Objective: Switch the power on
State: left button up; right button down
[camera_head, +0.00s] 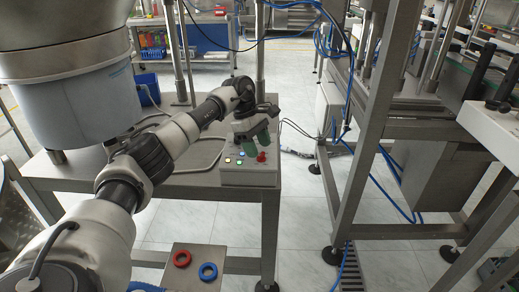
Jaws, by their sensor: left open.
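The control box (249,178) is a pale box on the metal table's front right corner. Its top carries a red knob (261,157) and small green, blue and yellow buttons on the left. My left gripper (252,146) reaches in from the left and hangs over the back of the box, green fingers pointing down. It is open with nothing visible between the fingers. The fingers hide part of the box top, and I cannot tell whether they touch it. My right gripper is out of view.
A large metal bowl feeder (75,100) stands at the left of the table. A steel machine frame (362,150) with blue hoses stands to the right. A red ring (182,258) and a blue ring (208,271) sit on a lower plate. Open floor lies between table and frame.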

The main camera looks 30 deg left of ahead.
pick_arm(q)
jog(key=v, duration=0.9)
jog(key=shift+p, duration=0.4)
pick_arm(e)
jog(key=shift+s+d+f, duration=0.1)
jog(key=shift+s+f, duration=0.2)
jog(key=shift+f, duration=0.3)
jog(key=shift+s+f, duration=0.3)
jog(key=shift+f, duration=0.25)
